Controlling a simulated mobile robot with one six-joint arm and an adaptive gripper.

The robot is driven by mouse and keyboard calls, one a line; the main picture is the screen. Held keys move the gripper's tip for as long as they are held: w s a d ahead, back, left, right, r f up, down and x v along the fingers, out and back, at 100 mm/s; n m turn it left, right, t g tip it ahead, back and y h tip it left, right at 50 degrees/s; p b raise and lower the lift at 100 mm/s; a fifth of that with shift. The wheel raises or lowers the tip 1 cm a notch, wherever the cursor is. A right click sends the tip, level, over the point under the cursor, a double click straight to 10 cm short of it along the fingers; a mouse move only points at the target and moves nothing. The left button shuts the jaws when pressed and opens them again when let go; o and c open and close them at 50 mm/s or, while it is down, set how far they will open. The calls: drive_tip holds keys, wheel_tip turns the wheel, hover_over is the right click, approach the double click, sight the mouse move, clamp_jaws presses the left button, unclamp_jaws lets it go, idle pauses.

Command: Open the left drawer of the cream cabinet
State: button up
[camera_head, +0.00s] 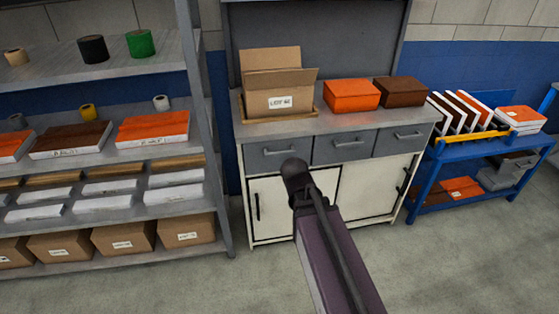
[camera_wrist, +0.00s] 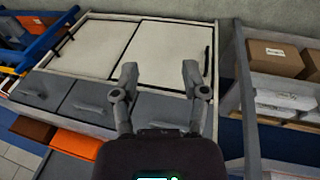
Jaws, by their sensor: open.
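The cream cabinet (camera_head: 270,185) has a row of grey drawers under its top. Its left drawer (camera_head: 262,160) looks flush with the front, with a bar handle (camera_head: 278,153) across it. The wrist view shows the cabinet upside down, with the left drawer (camera_wrist: 160,108) at the right of the row, partly covered by my gripper (camera_wrist: 159,72). My gripper is open and empty, its two fingers apart in front of the cabinet's drawer and door area. The left drawer's handle cannot be made out there. In the head view my dark arm covers part of the front; my jaws cannot be made out.
A cardboard box (camera_head: 280,98), an orange box (camera_head: 351,94) and a brown box (camera_head: 400,92) stand on the cabinet. A grey shelving unit (camera_head: 205,120) is close on the left. A blue cart (camera_head: 425,185) stands at the right. The floor (camera_head: 200,285) in front is clear.

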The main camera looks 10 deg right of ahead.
drive_tip(key=w+d+f+n+t+h+b, duration=0.25)
drive_tip(key=w+f+t+h+b, duration=0.2)
drive_tip(key=w+b, duration=0.35)
drive_tip(key=n+t+b, duration=1)
drive_tip(key=n+b, duration=0.1)
drive_tip(key=b, duration=0.6)
approach(280, 155)
drive_tip(key=s, duration=0.3)
drive_tip(key=shift+w+a+r+y+p, duration=0.15)
drive_tip(key=shift+a+y+p, duration=0.15)
drive_tip(key=shift+a, duration=0.2)
drive_tip(key=shift+w, duration=0.15)
drive_tip(key=x, duration=1.3)
drive_tip(key=shift+w+d+r, duration=0.1)
drive_tip(key=shift+w+d, duration=0.15)
drive_tip(key=shift+d, duration=0.05)
clamp_jaws()
